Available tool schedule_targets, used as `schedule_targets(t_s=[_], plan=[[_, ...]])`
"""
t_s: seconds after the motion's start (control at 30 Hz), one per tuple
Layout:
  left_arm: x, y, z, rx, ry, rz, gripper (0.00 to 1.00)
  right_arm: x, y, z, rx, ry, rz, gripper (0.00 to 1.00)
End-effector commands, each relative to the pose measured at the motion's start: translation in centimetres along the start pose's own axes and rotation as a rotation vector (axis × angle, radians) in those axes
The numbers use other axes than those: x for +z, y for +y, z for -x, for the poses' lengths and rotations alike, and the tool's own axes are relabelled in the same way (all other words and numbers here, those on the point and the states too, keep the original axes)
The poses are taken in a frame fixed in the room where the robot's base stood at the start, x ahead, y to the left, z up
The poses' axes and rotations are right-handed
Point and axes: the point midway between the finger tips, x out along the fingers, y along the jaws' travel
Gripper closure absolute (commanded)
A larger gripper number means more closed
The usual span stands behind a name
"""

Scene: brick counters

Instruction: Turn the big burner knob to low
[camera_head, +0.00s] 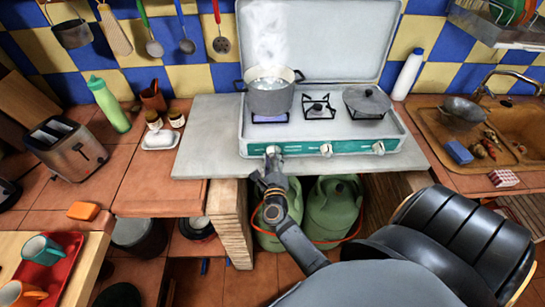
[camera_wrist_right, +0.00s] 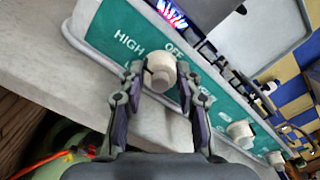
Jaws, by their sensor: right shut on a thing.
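The burner knob (camera_head: 272,150) is the leftmost of three cream knobs on the green front panel of the white stove (camera_head: 345,147). In the wrist view the knob (camera_wrist_right: 161,70) sits between the fingertips of my right gripper (camera_wrist_right: 159,82), which is shut on it. HIGH and OFF show on the panel around it; the lettering below HIGH is mostly hidden. I cannot tell where the knob's mark points. In the head view my right gripper (camera_head: 270,171) reaches up to the panel from below. A bluish flame (camera_head: 270,118) shows under the steaming pot (camera_head: 271,92). My left gripper is not in view.
A middle knob (camera_head: 326,149) and a right knob (camera_head: 378,147) are on the same panel. Green gas bottles (camera_head: 333,207) stand below the counter. The grey slab (camera_head: 208,150) left of the stove is clear.

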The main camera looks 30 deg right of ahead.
Motion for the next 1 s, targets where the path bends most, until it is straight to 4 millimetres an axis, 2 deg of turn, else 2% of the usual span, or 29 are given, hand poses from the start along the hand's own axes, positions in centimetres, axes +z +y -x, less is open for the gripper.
schedule_targets(t_s=[0.37,1.0], plan=[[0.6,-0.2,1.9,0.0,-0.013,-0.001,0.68,0.3,-0.2,0.0,0.0,0.001,0.21,0.98],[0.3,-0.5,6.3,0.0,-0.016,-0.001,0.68,0.4,-0.3,-0.1,-0.001,-0.001,0.813,0.98]])
